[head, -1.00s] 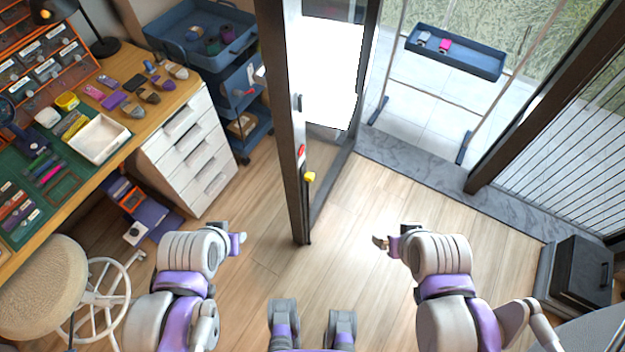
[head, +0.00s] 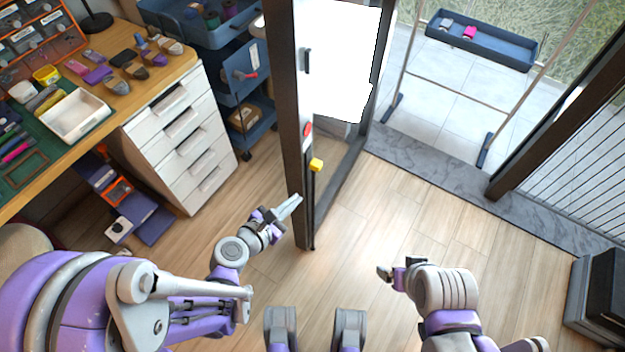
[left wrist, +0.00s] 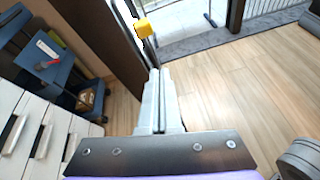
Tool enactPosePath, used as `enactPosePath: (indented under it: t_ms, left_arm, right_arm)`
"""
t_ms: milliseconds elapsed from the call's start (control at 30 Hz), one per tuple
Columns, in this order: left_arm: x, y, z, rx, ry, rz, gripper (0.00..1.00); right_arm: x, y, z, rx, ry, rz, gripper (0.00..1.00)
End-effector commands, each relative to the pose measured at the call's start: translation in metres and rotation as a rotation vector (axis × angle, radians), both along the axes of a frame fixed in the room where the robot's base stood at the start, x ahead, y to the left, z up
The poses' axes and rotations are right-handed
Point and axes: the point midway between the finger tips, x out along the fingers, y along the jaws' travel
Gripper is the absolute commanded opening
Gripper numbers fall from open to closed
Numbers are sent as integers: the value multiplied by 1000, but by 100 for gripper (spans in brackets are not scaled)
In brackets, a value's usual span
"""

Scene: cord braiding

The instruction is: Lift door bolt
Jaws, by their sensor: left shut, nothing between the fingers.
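The door bolt shows as a yellow knob (head: 316,165) on the edge of the dark door frame, below a red part (head: 308,129). The knob also shows near the top of the left wrist view (left wrist: 143,28), beyond my fingertips. My left gripper (head: 295,202) is shut and empty, below and a little left of the knob, apart from it. Its fingers (left wrist: 158,85) lie together in the left wrist view. My right gripper (head: 393,268) hangs over the floor, well right of the door; its finger gap is not clear.
A white drawer cabinet (head: 184,140) and a blue cart (head: 250,100) stand left of the door. Outside, a blue tray (head: 480,45) hangs on a stand. A dark box (head: 606,290) stands at right. The wooden floor (head: 380,205) between is clear.

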Motion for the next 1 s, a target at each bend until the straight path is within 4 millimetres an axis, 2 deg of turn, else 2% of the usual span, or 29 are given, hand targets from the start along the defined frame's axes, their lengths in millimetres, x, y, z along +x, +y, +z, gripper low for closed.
enactPosePath:
  t_ms: [33, 200, 667, 833, 1000]
  left_arm:
    - [4, 1, -12, -64, 19, 35, 0]
    - [8, 2, -21, -198, 59, 103, 0]
    - [12, 1, -22, -215, 64, 110, 0]
    - [30, -11, -30, -216, 64, 108, 0]
    - [61, -28, -43, -214, 64, 108, 0]
  right_arm:
    - [1, 0, -10, 0, 3, 0, 90]
    - [2, 0, -17, 0, 5, 0, 90]
    - [2, 0, -17, 0, 5, 0, 90]
    - [3, 0, -21, 0, 6, 0, 90]
    - [3, 0, -27, 0, 8, 0, 90]
